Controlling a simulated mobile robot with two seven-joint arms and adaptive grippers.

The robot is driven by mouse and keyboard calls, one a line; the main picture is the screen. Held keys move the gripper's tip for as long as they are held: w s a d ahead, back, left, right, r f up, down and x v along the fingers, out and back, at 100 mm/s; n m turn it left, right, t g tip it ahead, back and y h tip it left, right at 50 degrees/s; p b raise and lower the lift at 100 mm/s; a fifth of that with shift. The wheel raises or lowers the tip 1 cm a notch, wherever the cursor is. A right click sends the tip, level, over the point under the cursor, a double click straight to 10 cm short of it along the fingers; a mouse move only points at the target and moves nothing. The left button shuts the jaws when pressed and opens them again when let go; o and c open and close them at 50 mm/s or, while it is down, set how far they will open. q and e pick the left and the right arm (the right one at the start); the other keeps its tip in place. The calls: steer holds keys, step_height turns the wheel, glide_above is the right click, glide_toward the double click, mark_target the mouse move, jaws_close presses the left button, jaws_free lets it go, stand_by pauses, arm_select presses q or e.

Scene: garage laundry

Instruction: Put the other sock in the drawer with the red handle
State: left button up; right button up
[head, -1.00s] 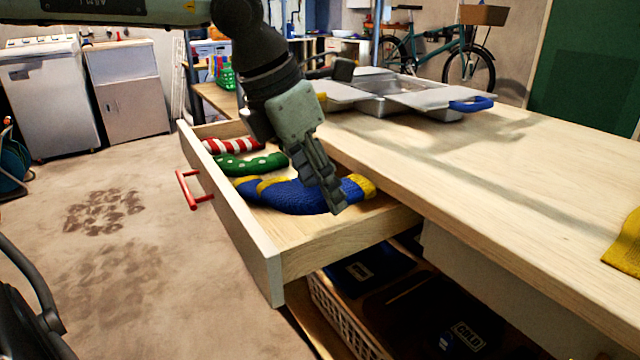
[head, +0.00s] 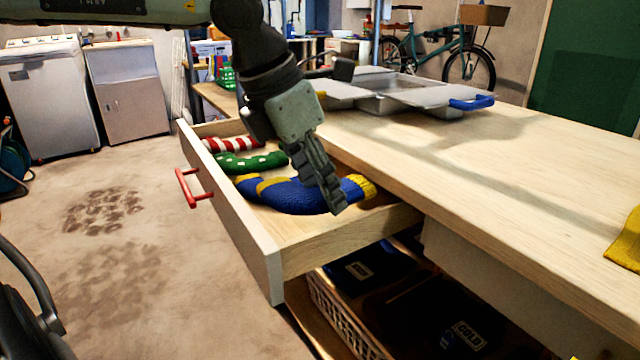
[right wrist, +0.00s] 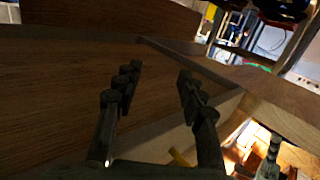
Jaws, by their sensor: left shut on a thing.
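The drawer (head: 235,215) with the red handle (head: 187,188) is pulled out from under the wooden worktop. A blue sock with yellow bands (head: 290,195) lies in the drawer's front part. My left gripper (head: 338,205) points down into the drawer and is shut on the blue sock near its yellow right end, hiding part of it. A green sock with pale dots (head: 250,162) and a red-and-white striped sock (head: 232,145) lie behind it in the drawer. My right gripper (right wrist: 155,85) shows only in the right wrist view, its fingers apart with nothing between them.
The worktop (head: 480,190) is mostly bare. A yellow cloth (head: 626,243) lies at its right edge, and a metal tray-like thing with a blue handle (head: 472,103) is at the back.

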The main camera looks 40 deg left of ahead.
arm_select(q)
steer(key=shift+f, duration=0.2)
arm_select(e)
steer(key=shift+s+a+r+t+y, duration=0.1)
steer(key=shift+a+r+t+y, duration=0.15)
steer(key=shift+r, duration=0.3)
steer(key=shift+s+a+r+t+y, duration=0.15)
steer(key=shift+a+r+t, duration=0.15)
steer(key=shift+r, duration=0.2)
arm_select(q)
steer(key=o, duration=1.1)
arm_select(e)
steer(key=shift+w, duration=0.1)
arm_select(q)
steer(key=shift+r, duration=0.15)
steer(key=shift+r+p, duration=0.6)
steer(key=shift+p, duration=0.05)
steer(key=v, duration=0.7)
steer(key=shift+s+p, duration=0.15)
steer(key=shift+p, duration=0.15)
arm_select(e)
steer(key=s+d+f+g+h, duration=0.1)
steer(key=d+f+g+h, duration=0.2)
steer(key=f, duration=0.7)
steer(key=d+g, duration=0.2)
steer(key=d, duration=0.1)
steer(key=shift+s+d+f+m+g+h, duration=0.25)
steer(key=shift+s+f+m+g+h, duration=0.05)
steer(key=shift+f+g, duration=0.05)
